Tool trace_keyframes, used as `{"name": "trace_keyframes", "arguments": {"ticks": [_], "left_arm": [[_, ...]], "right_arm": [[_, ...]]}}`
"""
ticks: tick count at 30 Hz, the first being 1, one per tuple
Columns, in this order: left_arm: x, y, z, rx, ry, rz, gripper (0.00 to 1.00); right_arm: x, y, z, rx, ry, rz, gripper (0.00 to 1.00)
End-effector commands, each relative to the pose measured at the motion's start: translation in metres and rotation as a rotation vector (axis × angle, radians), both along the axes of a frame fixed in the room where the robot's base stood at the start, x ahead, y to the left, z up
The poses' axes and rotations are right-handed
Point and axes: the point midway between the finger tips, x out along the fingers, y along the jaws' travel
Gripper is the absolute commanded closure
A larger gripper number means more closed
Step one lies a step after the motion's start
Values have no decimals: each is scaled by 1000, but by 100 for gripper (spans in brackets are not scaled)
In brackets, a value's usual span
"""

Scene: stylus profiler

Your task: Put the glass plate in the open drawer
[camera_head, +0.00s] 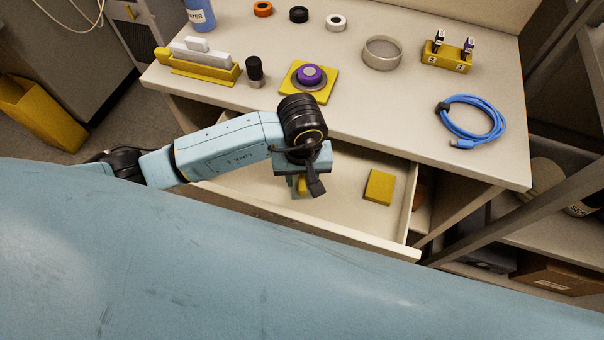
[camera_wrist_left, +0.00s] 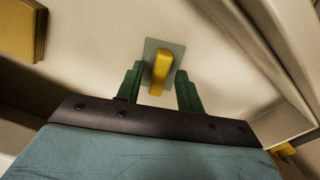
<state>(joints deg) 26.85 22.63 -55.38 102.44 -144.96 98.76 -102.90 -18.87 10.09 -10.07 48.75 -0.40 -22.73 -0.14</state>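The glass plate (camera_wrist_left: 177,49) is a small grey-green square with an upright yellow grip block (camera_wrist_left: 161,68) on it. In the left wrist view it appears to lie on the pale drawer floor. My left gripper (camera_wrist_left: 160,80) is over it, with one green finger on each side of the yellow block and a gap showing on both sides. In the head view my left gripper (camera_head: 299,186) is low inside the open drawer (camera_head: 340,205) and hides most of the plate; a bit of yellow shows there. My right gripper is not in view.
A yellow pad (camera_head: 380,187) lies at the drawer's right; free drawer floor lies between it and the gripper. The table (camera_head: 400,110) above holds a purple knob on a yellow base (camera_head: 310,76), a round metal dish (camera_head: 382,53) and a coiled blue cable (camera_head: 470,120).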

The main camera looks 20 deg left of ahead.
Motion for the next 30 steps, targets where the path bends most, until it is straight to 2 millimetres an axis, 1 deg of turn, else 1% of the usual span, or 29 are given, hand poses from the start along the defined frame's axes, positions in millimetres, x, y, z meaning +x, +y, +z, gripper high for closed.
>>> {"name": "trace_keyframes", "arguments": {"ticks": [7, 8, 9, 11, 15, 19, 24, 27, 30], "left_arm": [[0, 0, 2, 0, 0, 0, 63], [0, 0, 3, 0, 0, 0, 63], [0, 0, 6, -1, -1, 0, 63], [2, 0, 20, 1, -5, 0, 63], [2, 0, 52, 1, -7, -2, 63], [2, 1, 81, 1, -6, -2, 63], [1, 0, 108, 0, -3, -1, 63], [1, 0, 118, 1, -2, 0, 63], [0, 0, 122, 0, 0, 1, 63]], "right_arm": [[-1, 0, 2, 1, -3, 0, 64], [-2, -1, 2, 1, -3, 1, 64], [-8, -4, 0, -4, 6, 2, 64], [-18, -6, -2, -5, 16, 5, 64], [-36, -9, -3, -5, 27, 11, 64], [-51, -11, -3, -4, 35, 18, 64], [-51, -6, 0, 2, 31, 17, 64], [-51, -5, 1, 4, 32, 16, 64], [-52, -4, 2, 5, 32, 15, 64]]}}
